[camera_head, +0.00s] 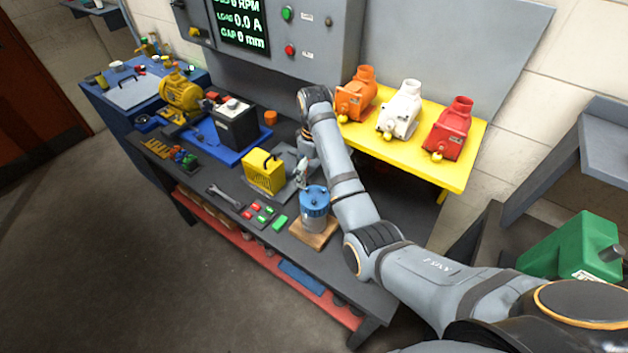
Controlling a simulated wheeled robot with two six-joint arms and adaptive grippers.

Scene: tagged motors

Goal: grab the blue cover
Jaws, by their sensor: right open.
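The blue cover (314,197) sits as a round cap on top of a grey cylinder (314,224). The cylinder stands upright on a square wooden board (315,236) near the workbench's right front. My right arm comes in from the right and bends down over the bench. My right gripper (302,180) points down just behind and left of the blue cover. It is small in the picture and open, with nothing seen in it. I cannot tell whether it touches the cover. My left gripper is not in view.
Red and green blocks (258,213) and a wrench (225,196) lie in front. Behind, a yellow shelf (460,180) carries orange, white and red pump-like units. A dark box (237,125) stands farther left on a blue tray.

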